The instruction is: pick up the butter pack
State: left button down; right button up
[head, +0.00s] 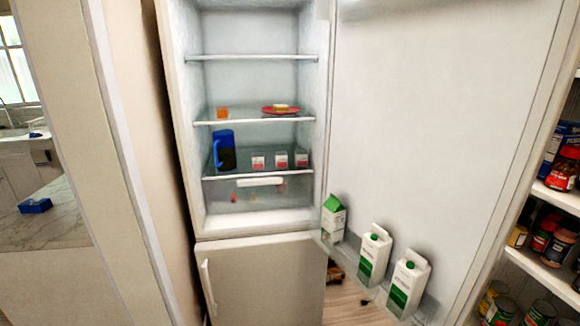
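A small yellow block that looks like butter (281,106) lies on a red plate (268,110) on the middle shelf of the open fridge, at the right side of that shelf. A small orange item (222,113) sits at the left of the same shelf; I cannot tell what it is. Neither of my grippers shows in the head view.
The fridge door (440,110) stands open to the right, with several cartons (375,255) in its lower rack. A blue jug (216,150) and small white tubs (281,160) stand on the shelf below. Shelving with jars (547,235) is at the far right.

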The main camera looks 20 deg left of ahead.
aim_at(41, 205)
jog(key=u, duration=2.4)
jog(key=i+u, duration=0.15)
jog(key=u, duration=0.25)
jog(key=i+j+u, duration=0.1)
jog(key=u, duration=0.3)
jog(key=i+u, duration=0.35)
jog(key=i, duration=2.5)
jog(key=i+z, duration=0.3)
jog(key=z, duration=0.15)
jog(key=i+z, duration=0.4)
jog(key=i+j+z, duration=0.15)
jog(key=i+z, duration=0.15)
jog(key=z, duration=0.15)
jog(key=i+j+z, duration=0.2)
jog(key=z, duration=0.2)
jog(key=i+j+z, duration=0.3)
jog(key=z, duration=0.15)
jog(key=i+j+z, duration=0.15)
jog(key=j+z, duration=0.25)
jog(key=j, duration=0.05)
